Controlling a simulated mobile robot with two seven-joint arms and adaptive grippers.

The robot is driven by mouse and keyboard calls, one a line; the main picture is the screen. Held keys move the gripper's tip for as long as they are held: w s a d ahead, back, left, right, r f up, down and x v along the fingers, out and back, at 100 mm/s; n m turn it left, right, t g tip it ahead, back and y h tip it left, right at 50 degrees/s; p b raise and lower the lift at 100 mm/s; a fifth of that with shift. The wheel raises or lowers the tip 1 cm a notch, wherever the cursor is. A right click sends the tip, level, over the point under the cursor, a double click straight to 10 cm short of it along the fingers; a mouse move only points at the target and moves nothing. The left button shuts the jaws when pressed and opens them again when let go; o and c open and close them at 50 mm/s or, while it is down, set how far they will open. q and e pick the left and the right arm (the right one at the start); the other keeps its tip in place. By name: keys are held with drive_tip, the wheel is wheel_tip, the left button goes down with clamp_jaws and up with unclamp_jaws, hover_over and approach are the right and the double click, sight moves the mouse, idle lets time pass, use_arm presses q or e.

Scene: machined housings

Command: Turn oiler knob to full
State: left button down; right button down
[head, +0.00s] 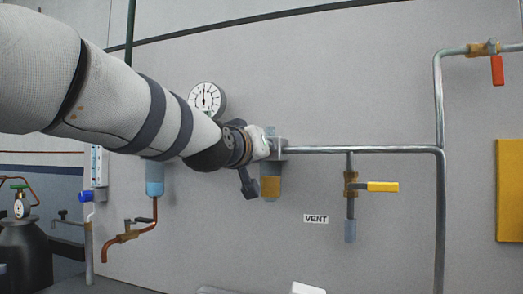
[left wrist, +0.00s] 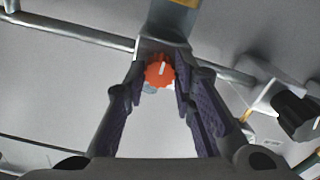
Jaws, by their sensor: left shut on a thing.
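The oiler (head: 271,186) hangs on the wall pipe, with a grey block above and an amber lower part. In the left wrist view its body (left wrist: 172,24) runs to the top edge. The orange oiler knob (left wrist: 158,72), with a pale pointer mark, sits between the fingertips of my left gripper (left wrist: 160,86). My left gripper is shut on the knob. In the head view my left gripper (head: 262,143) is at the top of the oiler and hides the knob. The full mark cannot be made out. My right gripper is not in view.
A grey pipe (head: 360,149) runs right from the oiler. A yellow-handled valve (head: 383,187) hangs below it near a VENT label (head: 316,219). A gauge (head: 207,97) and blue filter (head: 155,178) are left. A red-handled valve (head: 497,70) is upper right.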

use_arm(q)
drive_tip(key=shift+m, duration=0.3)
drive_tip(key=c, duration=1.3)
unclamp_jaws()
drive_tip(key=shift+c, duration=0.2)
drive_tip(key=v, duration=1.2)
